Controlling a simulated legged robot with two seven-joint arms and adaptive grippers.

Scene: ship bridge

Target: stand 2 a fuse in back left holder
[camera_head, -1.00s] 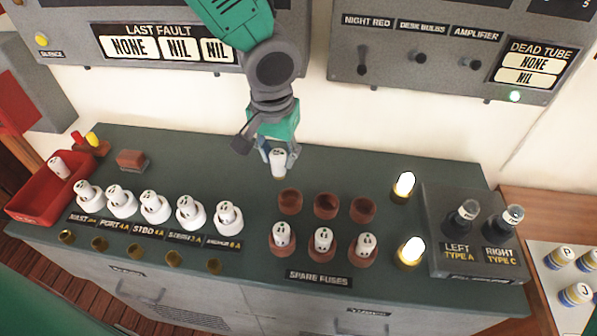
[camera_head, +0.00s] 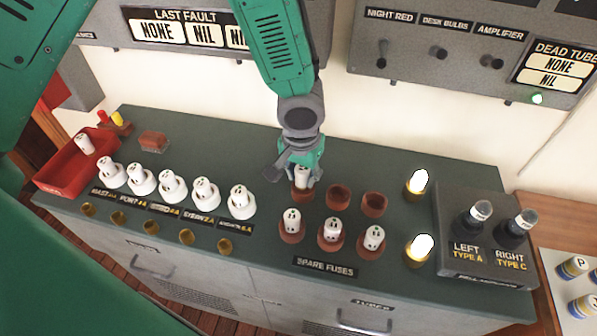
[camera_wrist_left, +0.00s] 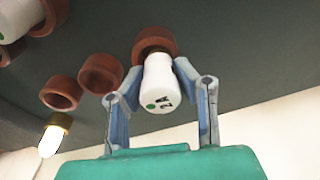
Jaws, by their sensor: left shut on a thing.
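My left gripper (camera_head: 302,178) is shut on a white fuse (camera_head: 302,175) at the back left spare-fuse holder (camera_head: 301,194). In the left wrist view the fuse (camera_wrist_left: 161,88) shows a green dot and the marking 2A, and sits between the two fingers. Its far end meets the brown ring of the holder (camera_wrist_left: 153,39); how deep it sits is hidden. The back middle holder (camera_head: 339,197) and back right holder (camera_head: 374,204) are empty. The front row holders each hold a white fuse (camera_head: 331,230). My right gripper is not in view.
A row of white fuses in white bases (camera_head: 173,186) stands left of the holders. A red tray (camera_head: 62,180) with one fuse is at the far left. Lit tubes (camera_head: 418,182) and a grey tube box (camera_head: 470,262) stand to the right. The wall panel is behind.

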